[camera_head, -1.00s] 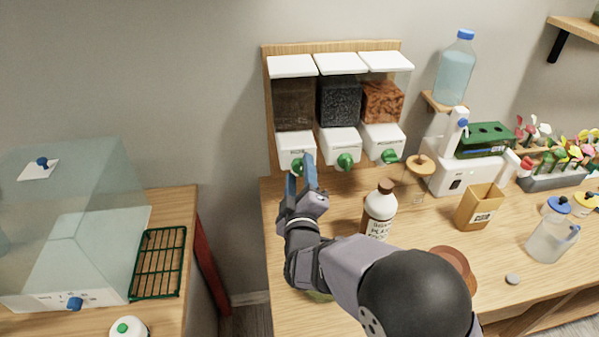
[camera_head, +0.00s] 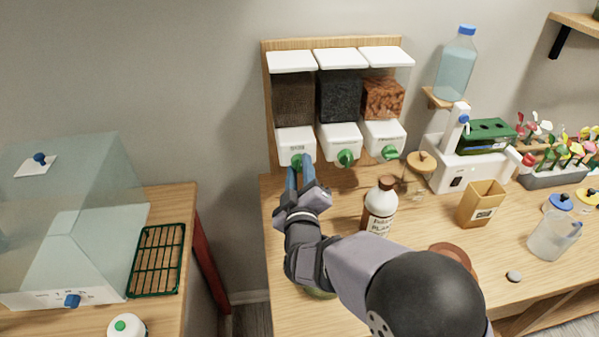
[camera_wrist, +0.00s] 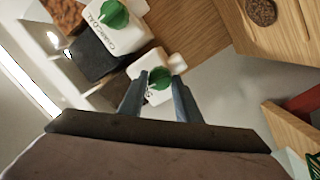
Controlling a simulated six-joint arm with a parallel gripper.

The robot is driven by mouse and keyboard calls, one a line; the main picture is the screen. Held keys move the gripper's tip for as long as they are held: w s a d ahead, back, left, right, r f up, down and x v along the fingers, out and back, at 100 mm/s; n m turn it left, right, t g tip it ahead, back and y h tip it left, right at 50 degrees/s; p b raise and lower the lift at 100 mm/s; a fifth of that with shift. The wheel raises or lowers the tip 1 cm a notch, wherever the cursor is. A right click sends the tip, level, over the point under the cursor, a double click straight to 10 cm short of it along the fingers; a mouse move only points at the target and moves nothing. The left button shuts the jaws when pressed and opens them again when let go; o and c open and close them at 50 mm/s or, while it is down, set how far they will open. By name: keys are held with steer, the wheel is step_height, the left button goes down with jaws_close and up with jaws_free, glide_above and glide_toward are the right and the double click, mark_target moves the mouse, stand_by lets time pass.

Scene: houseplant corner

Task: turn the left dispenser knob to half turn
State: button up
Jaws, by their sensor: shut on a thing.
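The left dispenser (camera_head: 293,142) hangs on a wooden wall board, with a white lid, dark brown contents and a white lower body. Its green knob (camera_head: 297,160) is on the front of that body. My gripper (camera_head: 300,174) reaches up to this knob and partly hides it. In the wrist view the green knob (camera_wrist: 160,77) sits between the tips of my two blue fingers (camera_wrist: 159,87), which are shut on it. The exact turn of the knob is hard to tell.
The middle knob (camera_head: 345,158) and right knob (camera_head: 389,153) are close on the right. A brown-capped bottle (camera_head: 380,207) stands on the table near my arm. A glass case (camera_head: 70,215) and green-framed rack (camera_head: 158,260) are at left.

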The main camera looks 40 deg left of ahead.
steer(key=m+b, duration=0.2)
steer(key=m, duration=0.2)
steer(key=shift+g+b, duration=0.3)
steer(key=shift+b, duration=0.1)
steer(key=m+b, duration=0.3)
steer(key=m, duration=0.1)
steer(key=shift+g+b, duration=0.3)
steer(key=shift+g, duration=0.1)
steer(key=shift+w+d+m+g+y+b, duration=0.1)
steer(key=shift+m+g+y+b, duration=0.3)
steer(key=shift+m+b, duration=3.7)
steer(key=shift+w+d+m+g+y+b, duration=0.15)
steer(key=shift+m+y+b, duration=0.5)
steer(key=shift+m+b, duration=3.5)
steer(key=shift+w+d+m+g+y+b, duration=0.1)
steer(key=shift+m+g+y+b, duration=0.3)
steer(key=shift+m+b, duration=3.7)
steer(key=shift+n+b, duration=0.75)
steer(key=shift+b, duration=0.2)
